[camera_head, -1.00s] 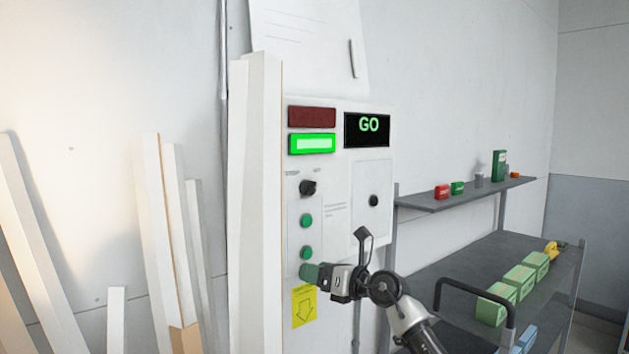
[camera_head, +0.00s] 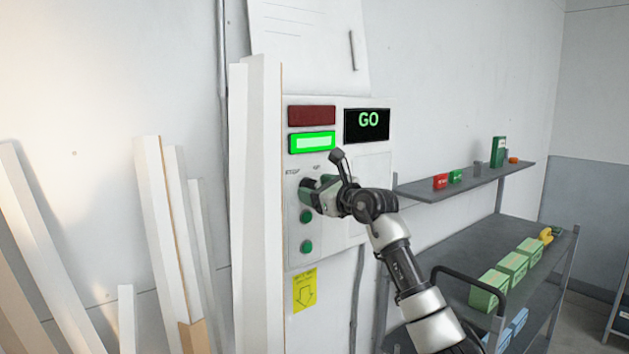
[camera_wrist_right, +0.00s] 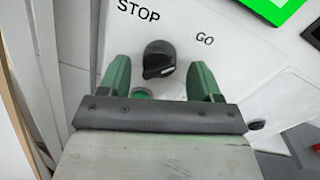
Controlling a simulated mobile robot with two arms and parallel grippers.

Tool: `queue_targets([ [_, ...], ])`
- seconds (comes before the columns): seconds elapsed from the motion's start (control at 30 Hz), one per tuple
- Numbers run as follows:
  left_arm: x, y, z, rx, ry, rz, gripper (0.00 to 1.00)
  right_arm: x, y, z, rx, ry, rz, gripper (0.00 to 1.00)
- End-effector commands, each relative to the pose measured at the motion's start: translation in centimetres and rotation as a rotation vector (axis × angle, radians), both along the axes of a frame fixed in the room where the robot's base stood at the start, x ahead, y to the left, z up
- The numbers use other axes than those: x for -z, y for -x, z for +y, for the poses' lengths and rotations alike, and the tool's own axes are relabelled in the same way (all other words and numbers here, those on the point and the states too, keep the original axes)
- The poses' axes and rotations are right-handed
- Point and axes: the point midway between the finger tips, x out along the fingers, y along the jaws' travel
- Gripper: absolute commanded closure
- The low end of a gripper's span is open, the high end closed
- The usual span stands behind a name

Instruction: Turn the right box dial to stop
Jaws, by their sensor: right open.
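The control box (camera_head: 295,249) is a pale panel on the wall. In the right wrist view its black dial (camera_wrist_right: 159,60) sits below the printed words STOP (camera_wrist_right: 138,10) on the left and GO (camera_wrist_right: 205,39) on the right. My right gripper (camera_wrist_right: 160,82) is open, with one green finger on each side of the dial and a visible gap to it. In the head view the right gripper (camera_head: 308,188) is at the dial's height and hides the dial. The display (camera_head: 367,126) reads GO. The green lamp (camera_head: 312,142) is lit and the red lamp (camera_head: 312,115) is dark. My left gripper is out of view.
A grey shelf cart (camera_head: 500,250) with green boxes (camera_head: 490,291) is at the right.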

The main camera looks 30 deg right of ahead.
Motion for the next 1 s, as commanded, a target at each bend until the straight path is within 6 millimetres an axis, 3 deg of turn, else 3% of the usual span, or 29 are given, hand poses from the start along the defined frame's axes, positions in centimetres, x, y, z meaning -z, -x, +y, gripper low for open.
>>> queue_targets([
  [0.4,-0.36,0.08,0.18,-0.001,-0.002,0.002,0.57,0.11,-0.88,0.2,-0.001,0.001,0.001,0.38],
  [0.7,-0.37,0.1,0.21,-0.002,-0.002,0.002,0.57,0.1,-0.86,0.18,-0.001,0.0,0.001,0.84],
  [1.0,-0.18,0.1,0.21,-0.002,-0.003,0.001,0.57,0.1,-0.83,0.1,0.0,0.037,-0.003,0.84],
])
